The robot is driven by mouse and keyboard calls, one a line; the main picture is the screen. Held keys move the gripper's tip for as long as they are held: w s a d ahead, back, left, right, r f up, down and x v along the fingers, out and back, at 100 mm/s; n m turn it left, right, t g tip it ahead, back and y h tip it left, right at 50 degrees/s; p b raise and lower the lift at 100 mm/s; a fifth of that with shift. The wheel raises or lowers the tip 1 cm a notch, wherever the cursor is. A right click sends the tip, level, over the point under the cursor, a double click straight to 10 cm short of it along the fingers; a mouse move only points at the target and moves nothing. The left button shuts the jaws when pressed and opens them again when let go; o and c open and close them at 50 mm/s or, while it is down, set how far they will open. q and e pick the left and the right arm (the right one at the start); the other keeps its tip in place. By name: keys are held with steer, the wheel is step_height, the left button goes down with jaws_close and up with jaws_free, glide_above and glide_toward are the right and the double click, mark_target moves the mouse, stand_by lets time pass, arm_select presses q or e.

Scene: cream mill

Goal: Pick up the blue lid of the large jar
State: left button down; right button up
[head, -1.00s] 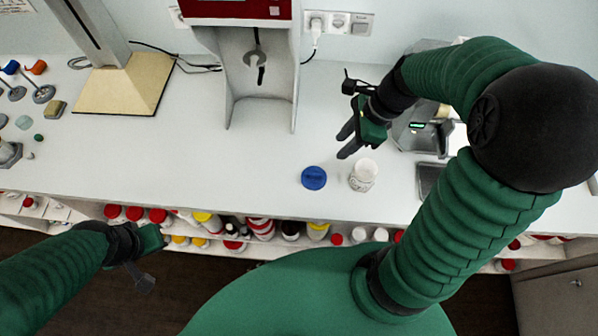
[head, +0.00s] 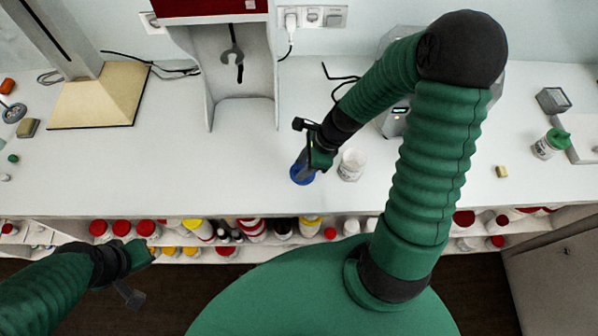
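The blue lid (head: 298,179) lies on the white counter, partly covered by my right gripper (head: 306,172). The gripper points down over the lid from above; its fingers overlap the lid, and I cannot tell whether they touch or grip it. The large jar (head: 351,165), white and without a lid, stands upright on the counter just right of the gripper. My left gripper (head: 142,272) is low at the left, in front of the counter and away from the lid; its finger opening is not clear.
A red-topped machine (head: 215,60) stands behind the lid, and a beige-based stand (head: 100,97) is at the back left. Shelves of bottles (head: 250,232) run below the counter edge. The counter left of the lid is clear.

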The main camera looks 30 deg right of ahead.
steer(key=shift+w+f, duration=0.15)
steer(key=shift+f, duration=0.35)
steer(key=shift+d+f, duration=0.2)
steer(key=shift+d, duration=0.55)
steer(key=shift+c, duration=2)
steer(key=shift+a, duration=0.25)
jaws_close()
arm_select(q)
steer(key=shift+w+d, duration=0.1)
steer(key=shift+d, duration=0.4)
arm_select(e)
steer(key=shift+a+r, duration=0.1)
steer(key=shift+a, duration=0.1)
